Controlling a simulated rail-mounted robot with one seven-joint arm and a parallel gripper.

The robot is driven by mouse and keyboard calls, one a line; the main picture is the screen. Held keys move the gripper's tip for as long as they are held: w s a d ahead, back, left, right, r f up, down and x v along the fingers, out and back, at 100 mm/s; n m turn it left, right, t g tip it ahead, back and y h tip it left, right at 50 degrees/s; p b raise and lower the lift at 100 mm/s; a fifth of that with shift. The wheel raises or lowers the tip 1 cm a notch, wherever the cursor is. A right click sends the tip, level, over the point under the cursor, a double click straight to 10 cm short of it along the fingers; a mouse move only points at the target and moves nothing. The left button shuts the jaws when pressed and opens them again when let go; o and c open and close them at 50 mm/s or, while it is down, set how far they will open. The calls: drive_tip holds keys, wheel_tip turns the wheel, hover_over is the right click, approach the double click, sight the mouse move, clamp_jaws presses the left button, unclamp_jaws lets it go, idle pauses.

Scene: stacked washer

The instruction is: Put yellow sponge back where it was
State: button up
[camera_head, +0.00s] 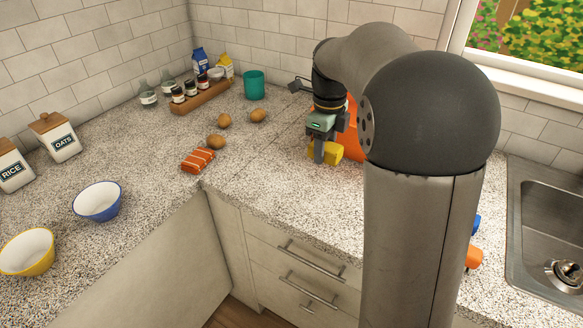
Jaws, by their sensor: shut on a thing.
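The yellow sponge (331,154) is in my gripper (322,158), in the right middle part of the head view. The gripper points down and is shut on the sponge, with a grey finger crossing its left part. The sponge is over or close above the speckled counter (262,188); I cannot tell whether it touches the surface. An orange object (353,138) is right behind the gripper and is partly hidden by my arm.
Several potatoes (216,142) and a salmon piece (198,160) lie left of the gripper. A teal cup (254,85) and a wooden spice rack (201,99) stand behind. Bowls (97,203) are at left, a sink (545,220) at right. My arm hides much of the right counter.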

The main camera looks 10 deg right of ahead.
drive_tip(key=w+a+f+p, duration=0.1)
drive_tip(key=w+a+f, duration=0.25)
drive_tip(key=w, duration=0.25)
hover_over(291, 173)
drive_tip(key=f, duration=0.4)
drive_tip(key=shift+s+d+p, duration=0.25)
drive_tip(key=shift+s+p, duration=0.05)
drive_tip(key=shift+p, duration=0.1)
drive_tip(key=f, duration=0.3)
drive_tip(key=shift+w+a+f, duration=0.25)
drive_tip(key=shift+w, duration=0.1)
drive_tip(key=shift+f, duration=0.3)
drive_tip(key=shift+f, duration=0.2)
drive_tip(key=o, duration=1)
drive_tip(key=shift+c, duration=0.2)
drive_tip(key=shift+r, duration=0.15)
